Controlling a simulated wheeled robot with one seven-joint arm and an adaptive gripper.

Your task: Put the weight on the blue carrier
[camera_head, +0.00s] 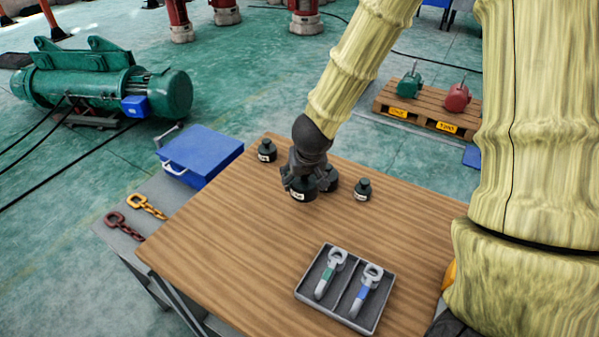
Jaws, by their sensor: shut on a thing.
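My gripper (300,180) points down over the back half of the wooden table and is shut on a dark weight (303,193) with a small white label. The gripper hides the top of this weight, and I cannot tell whether its base touches the table. A second dark weight (331,177) stands just right of the gripper, partly hidden. Two more similar weights stand apart, one to the left behind (266,151) and one to the right (363,189). A blue box-like thing with light handles (205,155) sits left of the table top. I cannot tell whether it is the blue carrier.
A grey two-part tray (329,317) at the table's front holds a green-marked hook (331,273) and a blue-marked hook (366,290). The wooden table (225,235) is clear at left front.

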